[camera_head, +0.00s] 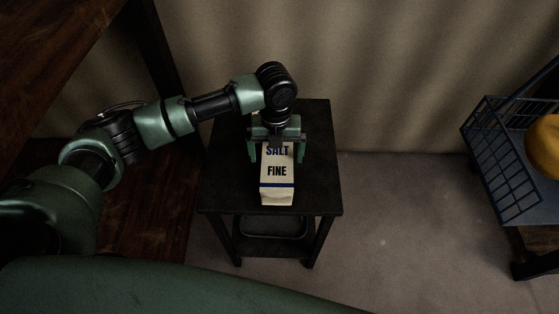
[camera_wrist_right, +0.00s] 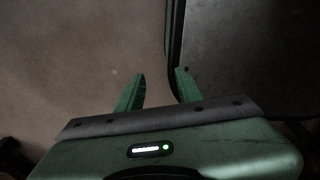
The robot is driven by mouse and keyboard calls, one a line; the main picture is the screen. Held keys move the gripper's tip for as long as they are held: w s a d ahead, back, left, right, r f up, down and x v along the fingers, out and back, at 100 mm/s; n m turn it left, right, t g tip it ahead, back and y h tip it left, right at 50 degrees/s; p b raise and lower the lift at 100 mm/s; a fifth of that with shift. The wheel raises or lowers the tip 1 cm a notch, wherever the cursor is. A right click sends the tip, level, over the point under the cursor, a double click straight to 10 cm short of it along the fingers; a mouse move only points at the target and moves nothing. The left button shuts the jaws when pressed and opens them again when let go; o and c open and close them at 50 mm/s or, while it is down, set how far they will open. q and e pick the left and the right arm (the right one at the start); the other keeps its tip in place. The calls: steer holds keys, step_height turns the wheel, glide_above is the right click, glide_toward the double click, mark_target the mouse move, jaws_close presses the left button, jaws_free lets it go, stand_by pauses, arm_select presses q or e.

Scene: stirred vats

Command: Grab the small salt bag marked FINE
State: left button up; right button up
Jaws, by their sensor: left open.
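The salt bag (camera_head: 277,184) is a small pale bag with a blue band and dark lettering reading SALT and FINE. It is on the small black table (camera_head: 227,165) in the head view. My left gripper (camera_head: 277,154) is open at the bag's far end, with one green finger on each side of it. The gripper's body hides that end, and I cannot tell whether the fingers touch the bag. In the right wrist view my right gripper (camera_wrist_right: 160,84) has its two green fingers apart, with nothing between them.
A blue wire basket (camera_head: 492,152) with a yellow round thing (camera_head: 544,146) stands at the right. A dark wooden piece of furniture (camera_head: 60,50) is at the left. A pale curtain (camera_head: 400,70) hangs behind. The floor (camera_head: 395,225) between table and basket is clear.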

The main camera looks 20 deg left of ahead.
arm_select(q)
step_height(320, 180, down, 6)
steer(key=shift+s+d+f, duration=0.1)
steer(key=shift+f, duration=0.1)
steer(key=shift+c, duration=0.3)
steer(key=c, duration=2)
steer(key=shift+r, duration=0.2)
steer(key=shift+c, duration=0.3)
